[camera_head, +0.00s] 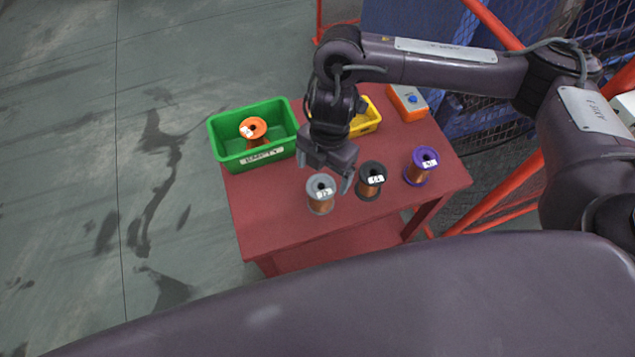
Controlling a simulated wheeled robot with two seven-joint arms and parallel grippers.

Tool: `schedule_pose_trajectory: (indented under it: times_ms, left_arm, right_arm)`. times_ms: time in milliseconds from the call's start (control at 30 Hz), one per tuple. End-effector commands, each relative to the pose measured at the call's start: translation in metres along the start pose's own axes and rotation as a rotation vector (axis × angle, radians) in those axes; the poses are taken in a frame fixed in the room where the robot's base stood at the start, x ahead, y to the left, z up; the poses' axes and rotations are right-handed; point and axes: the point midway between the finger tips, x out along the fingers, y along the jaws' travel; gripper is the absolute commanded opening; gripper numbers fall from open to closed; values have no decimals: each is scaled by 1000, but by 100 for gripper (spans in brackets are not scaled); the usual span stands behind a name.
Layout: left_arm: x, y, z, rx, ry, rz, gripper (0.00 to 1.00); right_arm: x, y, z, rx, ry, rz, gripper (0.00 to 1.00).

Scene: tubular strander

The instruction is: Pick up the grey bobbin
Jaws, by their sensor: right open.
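The grey bobbin (321,195), wound with copper-coloured wire and marked with a white label, stands upright on the red table near its front edge. My right gripper (325,172) is open and empty, just above and behind the grey bobbin, pointing down. One fingertip shows to the right of the bobbin's top, between it and the black bobbin (371,181). I cannot tell whether the fingers touch the grey bobbin. My left gripper is not in view.
A purple bobbin (420,166) stands right of the black one. A green bin (226,148) holds an orange bobbin (253,130). A yellow bin (371,121) is partly hidden behind my arm. An orange box with a blue button (409,103) sits at the back. The red table's (270,222) front left is clear.

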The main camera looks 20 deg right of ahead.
Motion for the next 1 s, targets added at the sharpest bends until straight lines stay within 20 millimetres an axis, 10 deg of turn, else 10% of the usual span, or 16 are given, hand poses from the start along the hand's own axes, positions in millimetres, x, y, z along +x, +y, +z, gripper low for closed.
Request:
schedule_pose_trajectory:
  times_ms: [300, 833, 1000]
  left_arm:
    - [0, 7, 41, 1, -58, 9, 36]
    - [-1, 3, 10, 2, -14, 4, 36]
    - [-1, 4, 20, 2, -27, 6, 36]
  right_arm:
    - [34, 2, 2, 2, 4, -3, 87]
    - [66, 4, 5, -2, 0, 1, 87]
    - [66, 4, 5, -2, 0, 2, 64]
